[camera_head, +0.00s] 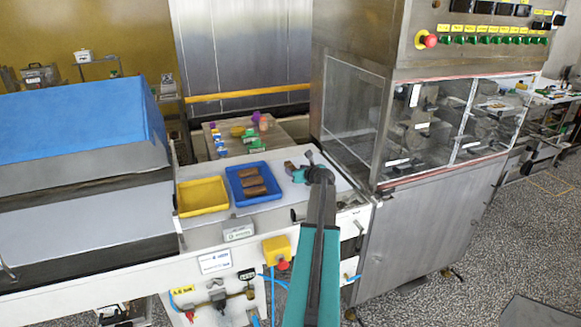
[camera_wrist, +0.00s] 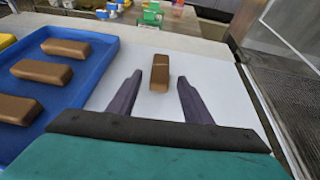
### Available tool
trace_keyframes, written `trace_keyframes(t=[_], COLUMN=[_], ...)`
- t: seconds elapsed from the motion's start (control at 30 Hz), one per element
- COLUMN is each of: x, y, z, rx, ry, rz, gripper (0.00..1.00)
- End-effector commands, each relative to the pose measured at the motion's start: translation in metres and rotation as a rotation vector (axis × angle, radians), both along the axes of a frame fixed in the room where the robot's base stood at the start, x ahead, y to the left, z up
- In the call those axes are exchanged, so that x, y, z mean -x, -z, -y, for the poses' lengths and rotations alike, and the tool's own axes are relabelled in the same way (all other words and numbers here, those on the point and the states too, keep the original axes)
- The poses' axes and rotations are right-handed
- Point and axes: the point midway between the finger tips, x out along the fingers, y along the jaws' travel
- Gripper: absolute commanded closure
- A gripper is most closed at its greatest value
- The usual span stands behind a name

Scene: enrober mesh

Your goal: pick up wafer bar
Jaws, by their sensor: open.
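A brown wafer bar (camera_wrist: 159,73) lies alone on the white surface in the wrist view, right of the blue tray. In the head view a small part of this bar (camera_head: 289,166) shows just left of my gripper. My gripper (camera_wrist: 157,88) is open, with its two dark fingers on either side of the line to the bar. The bar sits ahead of and between the fingertips, and I cannot tell how high the fingers are above the surface. Several more brown bars (camera_head: 252,181) lie in the blue tray (camera_wrist: 75,103).
An empty yellow tray (camera_head: 202,196) stands left of the blue tray. The glass-walled machine (camera_head: 358,105) rises close on the right. A table with coloured items (camera_head: 240,135) stands behind. The white surface (camera_wrist: 213,75) around the lone bar is clear.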

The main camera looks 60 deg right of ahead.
Motion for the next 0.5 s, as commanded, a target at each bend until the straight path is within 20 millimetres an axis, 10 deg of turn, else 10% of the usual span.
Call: trace_keyframes(t=[0.5], x=[-0.0115], y=[0.0065], z=[0.0069], rx=[0.000], ry=[-0.001], rz=[0.000], gripper=[0.55])
